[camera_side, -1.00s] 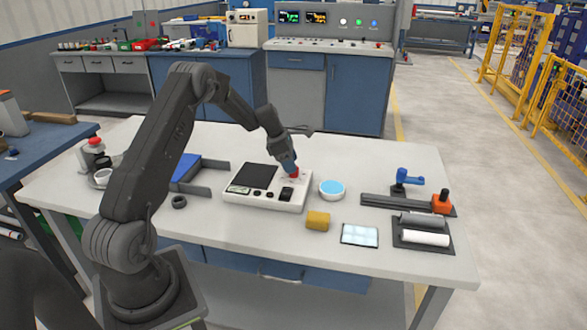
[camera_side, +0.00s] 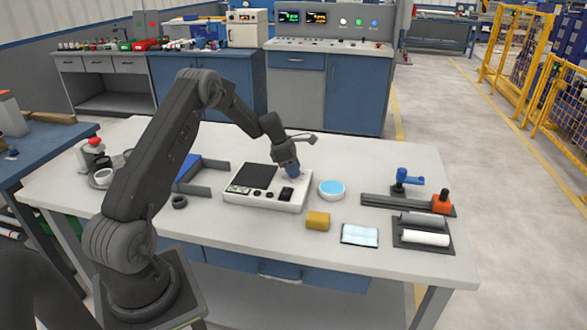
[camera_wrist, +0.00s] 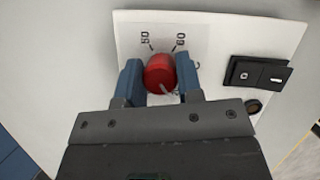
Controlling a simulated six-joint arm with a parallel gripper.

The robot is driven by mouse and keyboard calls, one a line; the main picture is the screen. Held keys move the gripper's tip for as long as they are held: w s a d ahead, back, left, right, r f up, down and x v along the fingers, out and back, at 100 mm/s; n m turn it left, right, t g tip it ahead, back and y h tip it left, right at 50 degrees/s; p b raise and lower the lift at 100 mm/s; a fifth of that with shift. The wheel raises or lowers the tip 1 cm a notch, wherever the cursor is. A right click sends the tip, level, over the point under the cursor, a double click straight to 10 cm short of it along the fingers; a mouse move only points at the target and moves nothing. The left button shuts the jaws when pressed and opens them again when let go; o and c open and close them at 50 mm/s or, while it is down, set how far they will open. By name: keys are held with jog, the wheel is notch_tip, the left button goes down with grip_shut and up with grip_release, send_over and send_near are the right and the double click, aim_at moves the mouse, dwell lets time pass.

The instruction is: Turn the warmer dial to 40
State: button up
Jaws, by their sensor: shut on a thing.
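The warmer (camera_side: 262,203) is a white box with a dark square plate on top, in the middle of the table. Its red dial (camera_wrist: 159,75) shows in the wrist view, between my gripper's two blue fingers. My gripper (camera_side: 294,173) is shut on the dial at the warmer's right back part. The dial is hidden behind the fingers in the side view. In the wrist view a pale pointer line on the dial points toward the lower right.
A black rocker switch (camera_wrist: 259,74) sits right of the dial. A blue-topped round dish (camera_side: 331,190) stands just right of the warmer, with a yellow block (camera_side: 318,220) in front. A dark rail fixture (camera_side: 405,203) lies farther right.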

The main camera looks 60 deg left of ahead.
jog(key=shift+c, duration=0.7)
jog(key=shift+m, duration=0.3)
jog(key=m, duration=0.2)
jog(key=m+g+h, duration=0.1)
jog(key=m, duration=0.2)
jog(key=shift+g+h, duration=0.3)
jog(key=m+g, duration=0.1)
jog(key=m, duration=0.2)
jog(key=m+g, duration=0.1)
jog(key=m, duration=0.2)
jog(key=shift+m, duration=0.4)
jog(key=m+g, duration=0.1)
jog(key=m, duration=0.1)
jog(key=m+g, duration=0.1)
jog(key=m, duration=0.2)
jog(key=shift+g, duration=0.3)
jog(key=m+y, duration=0.1)
jog(key=m, duration=0.2)
jog(key=m+g+y, duration=0.1)
jog(key=m, duration=0.2)
jog(key=shift+m+g, duration=0.3)
